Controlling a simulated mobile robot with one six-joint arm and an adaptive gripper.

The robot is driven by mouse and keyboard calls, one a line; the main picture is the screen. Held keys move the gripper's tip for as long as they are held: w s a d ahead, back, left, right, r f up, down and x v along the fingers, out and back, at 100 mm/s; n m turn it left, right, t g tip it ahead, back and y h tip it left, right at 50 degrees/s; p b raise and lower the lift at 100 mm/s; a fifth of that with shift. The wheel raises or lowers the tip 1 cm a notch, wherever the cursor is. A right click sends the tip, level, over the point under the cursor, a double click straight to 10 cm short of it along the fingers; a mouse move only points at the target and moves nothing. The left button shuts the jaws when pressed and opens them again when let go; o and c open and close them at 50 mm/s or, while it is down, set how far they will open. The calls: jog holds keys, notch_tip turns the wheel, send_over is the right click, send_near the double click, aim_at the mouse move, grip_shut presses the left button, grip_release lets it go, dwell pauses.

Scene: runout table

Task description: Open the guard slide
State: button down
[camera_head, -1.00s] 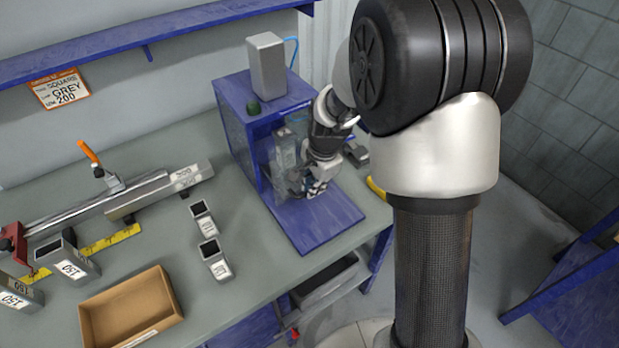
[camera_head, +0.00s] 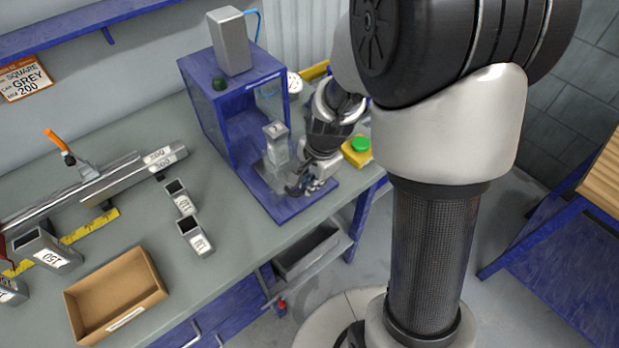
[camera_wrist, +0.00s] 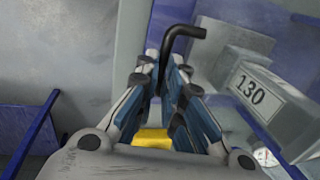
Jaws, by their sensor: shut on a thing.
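The blue box (camera_head: 215,115) stands on the bench with its front facing me. The guard slide appears as a clear pane at its front, faint in the head view; its exact edges are hard to make out. A black bent handle (camera_wrist: 181,48) shows in the wrist view between the fingers of my gripper (camera_wrist: 172,88). The gripper is shut on this handle. In the head view my gripper (camera_head: 305,186) is low, over the blue base plate at the box's front right. A grey square tube (camera_head: 277,147) stands at the box; its 130 label (camera_wrist: 251,90) shows in the wrist view.
A yellow button box with a green button (camera_head: 358,146) stands right of my gripper. Two short grey tubes (camera_head: 181,200) and an open cardboard box (camera_head: 112,318) are to the left on the bench. A grey block (camera_head: 229,42) sits on top of the blue box.

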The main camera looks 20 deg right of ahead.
jog(key=c, duration=1.7)
grip_release()
jog(key=r, duration=0.4)
jog(key=s+r, duration=0.1)
jog(key=r, duration=0.3)
jog(key=s+r, duration=0.1)
jog(key=r, duration=0.2)
jog(key=shift+s+d+r, duration=0.15)
jog(key=shift+d+r, duration=0.2)
jog(key=shift+r, duration=0.05)
jog(key=shift+r, duration=0.1)
jog(key=s+a+r+n+t, duration=0.1)
jog(key=s+r+n, duration=0.1)
jog(key=s+n, duration=0.2)
jog(key=s+a+r+n, duration=0.2)
jog(key=s+r+n, duration=0.1)
jog(key=s+n, duration=0.2)
jog(key=s+a+r+n+t, duration=0.1)
jog(key=s+r+n, duration=0.1)
jog(key=s+n, duration=0.3)
jog(key=shift+s+a+r+t+h, duration=0.1)
jog(key=shift+s+r+t+h, duration=0.05)
jog(key=shift+s, duration=0.65)
jog(key=shift+s+a+r+t+h, duration=0.1)
jog(key=shift+s+t+h, duration=0.05)
jog(key=shift+s, duration=0.6)
